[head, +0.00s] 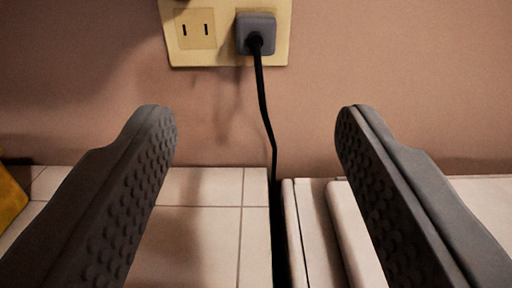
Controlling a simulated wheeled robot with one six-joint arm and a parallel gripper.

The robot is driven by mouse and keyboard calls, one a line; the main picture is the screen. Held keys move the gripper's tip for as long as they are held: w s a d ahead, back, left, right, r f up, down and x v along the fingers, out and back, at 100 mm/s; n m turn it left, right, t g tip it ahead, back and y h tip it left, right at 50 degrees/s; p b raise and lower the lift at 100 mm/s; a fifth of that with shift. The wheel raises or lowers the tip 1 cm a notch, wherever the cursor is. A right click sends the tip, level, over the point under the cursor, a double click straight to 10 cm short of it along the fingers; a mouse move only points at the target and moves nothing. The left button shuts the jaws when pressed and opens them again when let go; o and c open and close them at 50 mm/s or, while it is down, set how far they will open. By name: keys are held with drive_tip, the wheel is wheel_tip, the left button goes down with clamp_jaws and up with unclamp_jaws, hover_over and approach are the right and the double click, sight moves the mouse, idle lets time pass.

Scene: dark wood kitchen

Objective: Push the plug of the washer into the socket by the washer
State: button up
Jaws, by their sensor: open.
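The grey plug (256,34) sits at the right side of the cream socket plate (228,58) on the wall, flush against it as far as I can see. Its black cord (264,107) hangs down and drops into the dark gap beside the washer. The slots to the left of the plug are bare. The washer (335,215) seems to be the white body at the lower right, with only its top edge showing. My gripper (256,125) is open and empty, its two dark fingers wide apart, below and in front of the plug, not touching it.
A white tiled counter (195,220) lies at the lower left, with a narrow dark gap between it and the washer. A yellow object (10,198) is at the far left edge. The pinkish wall (400,80) is bare around the socket plate.

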drive_tip(key=shift+s, duration=1.05)
